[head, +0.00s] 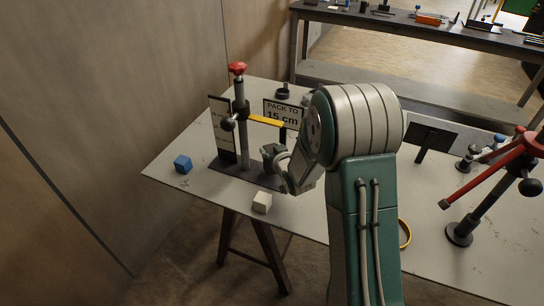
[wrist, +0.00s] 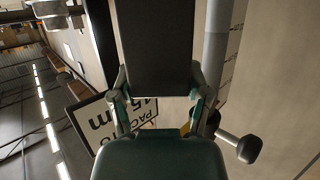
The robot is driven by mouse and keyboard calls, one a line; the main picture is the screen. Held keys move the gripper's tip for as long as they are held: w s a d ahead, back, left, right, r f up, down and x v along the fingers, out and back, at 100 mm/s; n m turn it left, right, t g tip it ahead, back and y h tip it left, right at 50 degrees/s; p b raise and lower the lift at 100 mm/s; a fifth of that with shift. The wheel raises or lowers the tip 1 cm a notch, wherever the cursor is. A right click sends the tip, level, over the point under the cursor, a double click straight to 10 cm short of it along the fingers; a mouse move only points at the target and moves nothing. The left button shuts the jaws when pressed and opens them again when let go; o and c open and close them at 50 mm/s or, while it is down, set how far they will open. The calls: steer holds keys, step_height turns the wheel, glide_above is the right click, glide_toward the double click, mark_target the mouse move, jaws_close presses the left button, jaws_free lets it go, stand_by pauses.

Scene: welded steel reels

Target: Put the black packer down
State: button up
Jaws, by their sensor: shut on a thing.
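The black packer (wrist: 156,48) is a dark, flat-faced block between my fingers in the wrist view. My gripper (wrist: 160,88) is shut on it, with one finger on each side. In the head view my gripper (head: 274,157) is low over the table, just right of the upright gauge stand (head: 242,125) with the red knob and yellow pointer (head: 265,121). The stand's dark base (head: 232,170) is beside and partly behind my gripper. The packer is hard to make out there, so I cannot tell whether it touches the base. The "PACK TO 15 cm" sign (head: 284,112) stands behind.
On the table (head: 165,151) a blue cube (head: 183,164) lies left and a white block (head: 262,202) in front. A red-armed stand (head: 466,222) and a black panel (head: 434,138) are to the right. My arm hides the table's middle. A long bench (head: 430,35) stands behind.

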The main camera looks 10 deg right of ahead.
steer(key=shift+f, duration=1.3)
steer(key=shift+d, duration=0.25)
steer(key=shift+f, duration=0.25)
steer(key=shift+a+f, duration=0.1)
steer(key=o, duration=1.3)
steer(key=shift+s, duration=0.1)
steer(key=shift+o, duration=0.2)
steer(key=shift+a, duration=0.1)
